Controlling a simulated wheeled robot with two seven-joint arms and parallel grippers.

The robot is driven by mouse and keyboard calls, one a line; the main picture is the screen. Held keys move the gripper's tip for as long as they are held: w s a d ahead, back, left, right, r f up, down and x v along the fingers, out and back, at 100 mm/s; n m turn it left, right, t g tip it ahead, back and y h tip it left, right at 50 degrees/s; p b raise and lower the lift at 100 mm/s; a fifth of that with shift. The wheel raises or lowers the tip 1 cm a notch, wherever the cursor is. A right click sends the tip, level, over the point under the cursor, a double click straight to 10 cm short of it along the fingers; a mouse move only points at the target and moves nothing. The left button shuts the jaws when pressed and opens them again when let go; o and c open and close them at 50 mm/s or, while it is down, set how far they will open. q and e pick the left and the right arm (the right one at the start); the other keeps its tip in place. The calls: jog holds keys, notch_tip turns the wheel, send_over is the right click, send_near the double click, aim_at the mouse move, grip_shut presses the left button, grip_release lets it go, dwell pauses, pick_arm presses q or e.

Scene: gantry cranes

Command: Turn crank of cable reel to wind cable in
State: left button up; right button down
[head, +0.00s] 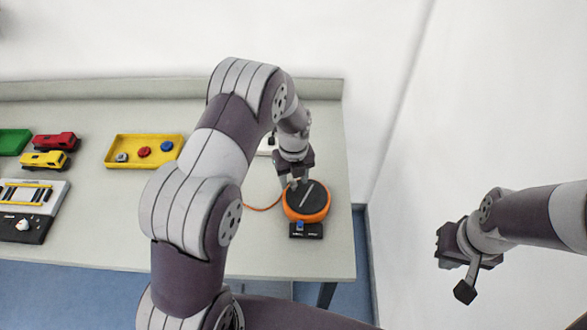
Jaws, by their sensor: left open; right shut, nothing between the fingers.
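The cable reel (306,204) is a round orange drum with a dark top, near the right front of the table. A light bar lies across its top; I cannot tell the crank's handle clearly. A thin orange cable (262,207) runs out from its left side. My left gripper (294,182) is open, pointing down at the reel's back left edge; I cannot tell whether it touches the reel. A dark block with a blue part (300,225) sits at the reel's front. My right gripper (443,248) is shut and empty, off to the right, away from the table.
A yellow tray (111,153) holds several round pieces. Red (56,141) and yellow (44,160) toy vehicles, a green tray (13,141) and a black-and-white device (30,220) stand at the left. A white object behind the reel is mostly hidden by my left arm. The table (341,250) ends just right of the reel.

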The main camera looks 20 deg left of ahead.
pick_arm(q)
notch_tip(320, 180, up, 12)
jog(key=b, duration=0.2)
